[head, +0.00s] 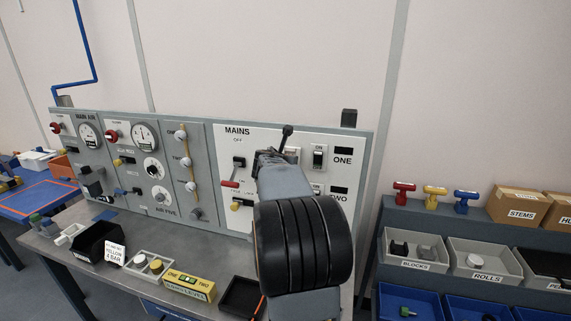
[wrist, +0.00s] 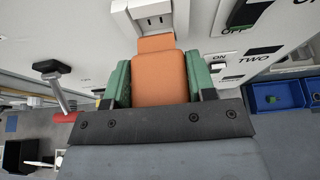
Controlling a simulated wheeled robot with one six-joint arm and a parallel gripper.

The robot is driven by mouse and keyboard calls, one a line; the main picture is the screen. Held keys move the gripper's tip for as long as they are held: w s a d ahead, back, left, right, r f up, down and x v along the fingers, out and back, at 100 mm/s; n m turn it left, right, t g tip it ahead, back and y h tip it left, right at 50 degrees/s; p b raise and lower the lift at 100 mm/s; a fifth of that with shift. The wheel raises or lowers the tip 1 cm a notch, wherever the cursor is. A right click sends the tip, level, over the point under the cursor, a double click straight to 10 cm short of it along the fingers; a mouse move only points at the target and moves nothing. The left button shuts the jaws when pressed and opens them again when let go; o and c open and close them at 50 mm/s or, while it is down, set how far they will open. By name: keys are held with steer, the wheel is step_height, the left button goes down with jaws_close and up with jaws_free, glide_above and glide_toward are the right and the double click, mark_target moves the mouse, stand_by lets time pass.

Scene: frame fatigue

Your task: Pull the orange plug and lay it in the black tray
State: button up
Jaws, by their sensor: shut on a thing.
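In the wrist view the orange plug (wrist: 172,74) is between the two green pads of my gripper (wrist: 160,80), which is shut on its sides. I cannot tell whether any prongs are still in the panel.
A black-ended lever (wrist: 58,90) sticks out left of my gripper. Shelves with grey bins (head: 413,264) stand at right.

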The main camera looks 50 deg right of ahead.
steer(key=shift+s+a+b, duration=0.15)
steer(key=shift+s+a, duration=0.15)
steer(key=shift+a, duration=0.3)
steer(key=shift+s+a+b, duration=0.15)
steer(key=shift+s+a, duration=0.1)
steer(key=shift+a, duration=0.35)
steer(key=shift+s+a+b, duration=0.15)
steer(key=shift+s+a, duration=0.15)
steer(key=shift+a, duration=0.3)
